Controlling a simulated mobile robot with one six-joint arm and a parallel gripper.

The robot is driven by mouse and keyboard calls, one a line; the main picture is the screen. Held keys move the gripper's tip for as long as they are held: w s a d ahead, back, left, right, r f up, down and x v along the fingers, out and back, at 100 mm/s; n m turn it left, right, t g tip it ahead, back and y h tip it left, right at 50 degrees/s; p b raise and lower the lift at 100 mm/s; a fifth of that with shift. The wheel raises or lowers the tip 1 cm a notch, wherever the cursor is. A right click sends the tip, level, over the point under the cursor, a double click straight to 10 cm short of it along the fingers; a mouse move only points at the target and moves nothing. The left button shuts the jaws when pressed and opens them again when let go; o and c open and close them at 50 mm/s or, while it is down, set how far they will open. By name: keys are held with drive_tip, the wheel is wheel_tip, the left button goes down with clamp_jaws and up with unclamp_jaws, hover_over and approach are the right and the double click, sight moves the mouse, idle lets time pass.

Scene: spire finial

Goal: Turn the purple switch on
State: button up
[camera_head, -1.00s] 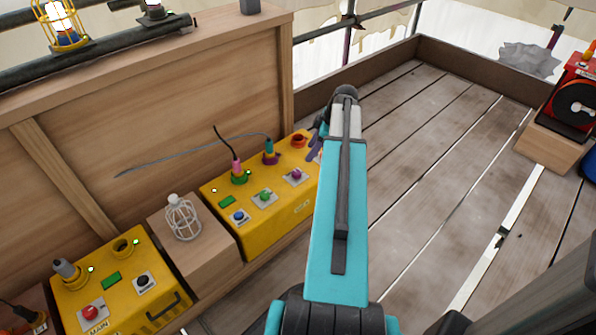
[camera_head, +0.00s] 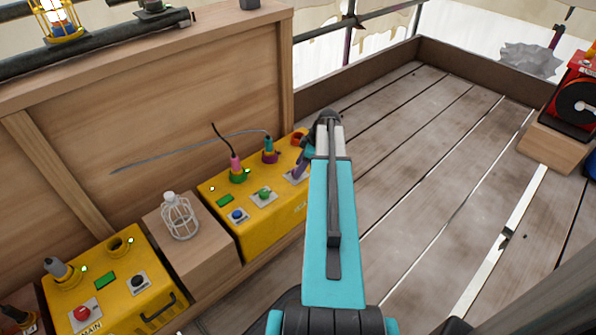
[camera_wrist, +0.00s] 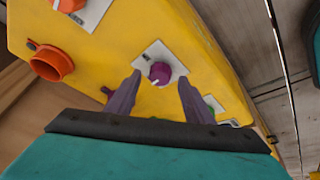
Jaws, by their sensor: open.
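The purple switch (camera_wrist: 160,73) is a round knob with a white pointer mark on a pale square plate (camera_wrist: 152,56). The plate is on a yellow control box, seen in the head view (camera_head: 228,219). In the wrist view my gripper (camera_wrist: 158,88) is open, with one purple-grey finger on each side of the knob and a gap to both. I cannot tell whether the fingertips reach knob height.
Blue (camera_head: 237,215) and green (camera_head: 264,193) knobs sit left of the gripper on the same box. Pink (camera_head: 236,164) and teal (camera_head: 268,146) plugs with cables stand behind them. An orange socket (camera_wrist: 50,63) is close by. The plank floor at right is largely clear.

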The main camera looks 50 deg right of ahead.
drive_tip(key=shift+w+a+f, duration=0.1)
drive_tip(key=shift+w+f, duration=0.1)
drive_tip(key=shift+f, duration=0.45)
drive_tip(key=c, duration=1)
drive_tip(key=shift+c, duration=0.2)
